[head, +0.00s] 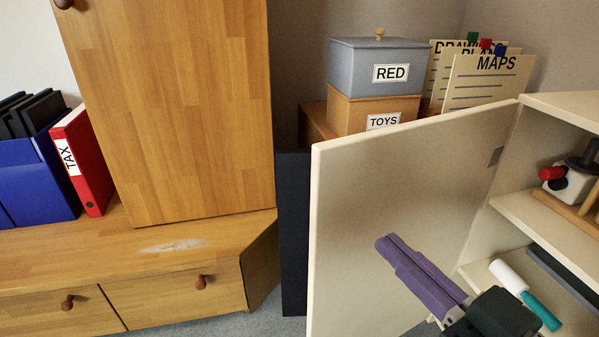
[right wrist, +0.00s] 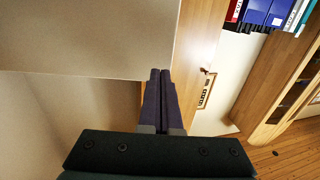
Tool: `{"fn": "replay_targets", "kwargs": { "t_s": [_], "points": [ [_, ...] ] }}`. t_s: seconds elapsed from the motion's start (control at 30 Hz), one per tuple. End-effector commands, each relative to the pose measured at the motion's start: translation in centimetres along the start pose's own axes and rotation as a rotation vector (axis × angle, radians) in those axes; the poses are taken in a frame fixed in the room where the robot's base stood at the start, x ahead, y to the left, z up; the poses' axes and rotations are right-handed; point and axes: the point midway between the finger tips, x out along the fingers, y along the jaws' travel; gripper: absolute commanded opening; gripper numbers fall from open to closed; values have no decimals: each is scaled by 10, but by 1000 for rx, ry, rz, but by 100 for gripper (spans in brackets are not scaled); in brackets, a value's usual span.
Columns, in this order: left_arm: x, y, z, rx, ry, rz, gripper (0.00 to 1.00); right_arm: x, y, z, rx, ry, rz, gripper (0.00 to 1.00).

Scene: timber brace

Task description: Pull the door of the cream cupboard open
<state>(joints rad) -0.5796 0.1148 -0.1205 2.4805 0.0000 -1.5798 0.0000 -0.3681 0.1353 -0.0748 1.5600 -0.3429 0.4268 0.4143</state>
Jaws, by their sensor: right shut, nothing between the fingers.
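The cream cupboard's door (head: 400,215) stands wide open, swung out to the left, with its inner face showing. A hinge (head: 495,156) shows near its right edge. The cupboard (head: 560,215) is at the right with its shelves exposed. My right gripper (head: 386,243) has purple fingers and is shut and empty. It lies in front of the door's inner face; I cannot tell whether it touches. In the right wrist view the shut fingers (right wrist: 159,75) point up beside the edge of a pale panel (right wrist: 90,40), likely the door. The door's handle is hidden. My left gripper is out of view.
Wooden cabinets (head: 170,110) stand to the left with a red TAX binder (head: 82,160). Boxes marked RED (head: 375,68) and TOYS (head: 372,110) sit behind the door. A white and teal roller (head: 525,294) and a mug-like object (head: 570,182) lie on the cupboard shelves.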

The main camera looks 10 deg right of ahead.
Motion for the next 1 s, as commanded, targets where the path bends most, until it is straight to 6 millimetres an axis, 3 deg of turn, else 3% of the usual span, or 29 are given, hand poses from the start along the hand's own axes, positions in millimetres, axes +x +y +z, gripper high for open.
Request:
{"fn": "replay_targets", "kwargs": {
  "t_s": [0.2, 0.43, 0.6, 1.0],
  "points": [
    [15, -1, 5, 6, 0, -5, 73, 50, 0, 2, -1, 4, -1, 0],
    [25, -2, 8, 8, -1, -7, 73, 85, 0, 2, 0, 2, 0, 0],
    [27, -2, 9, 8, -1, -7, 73, 95, 0, 1, 0, -1, 0, 0],
    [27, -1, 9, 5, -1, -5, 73, 97, 0, 0, 0, -1, 0, 0]
  ]
}}
